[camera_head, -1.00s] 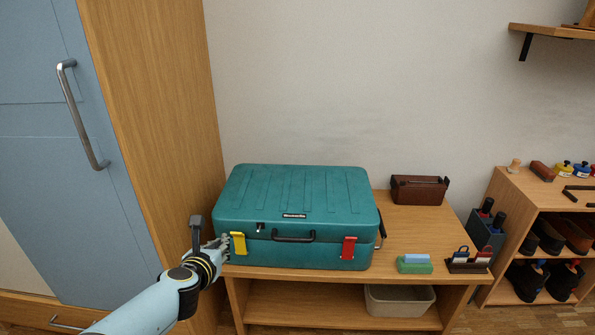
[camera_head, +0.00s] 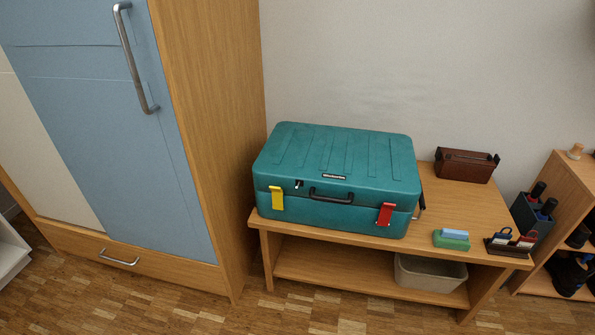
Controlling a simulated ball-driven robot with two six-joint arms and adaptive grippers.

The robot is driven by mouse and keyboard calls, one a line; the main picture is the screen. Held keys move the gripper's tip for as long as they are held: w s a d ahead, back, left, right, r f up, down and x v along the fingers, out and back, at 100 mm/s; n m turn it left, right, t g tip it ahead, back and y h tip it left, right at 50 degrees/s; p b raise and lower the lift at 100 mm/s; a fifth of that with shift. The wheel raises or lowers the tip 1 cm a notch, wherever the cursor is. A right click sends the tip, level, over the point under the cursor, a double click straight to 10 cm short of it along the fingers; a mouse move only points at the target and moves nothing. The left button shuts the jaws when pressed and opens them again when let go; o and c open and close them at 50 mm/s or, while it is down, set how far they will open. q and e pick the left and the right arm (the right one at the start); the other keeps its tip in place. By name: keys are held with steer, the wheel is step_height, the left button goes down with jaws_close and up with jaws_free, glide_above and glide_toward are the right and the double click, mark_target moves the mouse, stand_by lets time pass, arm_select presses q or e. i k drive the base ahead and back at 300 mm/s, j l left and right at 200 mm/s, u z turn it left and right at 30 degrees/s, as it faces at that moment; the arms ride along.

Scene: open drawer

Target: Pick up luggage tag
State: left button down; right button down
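No item here is plainly a luggage tag. A teal suitcase (camera_head: 338,180) lies closed on the wooden bench (camera_head: 455,205). On its front are a yellow piece (camera_head: 277,198) at the left and a red piece (camera_head: 385,214) at the right; I cannot tell whether they are latches or tags. A small dark rack (camera_head: 508,248) at the bench's right end holds small white, red and blue items, too small to identify. Neither of my grippers is in view.
A blue cabinet door (camera_head: 120,150) and wooden cabinet side (camera_head: 215,130) stand left. A brown box (camera_head: 466,165) and a green-blue block (camera_head: 452,240) are on the bench. A grey bin (camera_head: 430,273) sits on its lower shelf. The floor (camera_head: 345,318) in front is clear.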

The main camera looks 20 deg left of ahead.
mark_target(500, 237)
steer(key=i+l, duration=0.1)
steer(key=l, duration=0.45)
steer(key=i+l, duration=0.1)
steer(key=l, duration=0.4)
steer(key=i+l, duration=0.1)
steer(key=l, duration=0.45)
steer(key=z, duration=0.05)
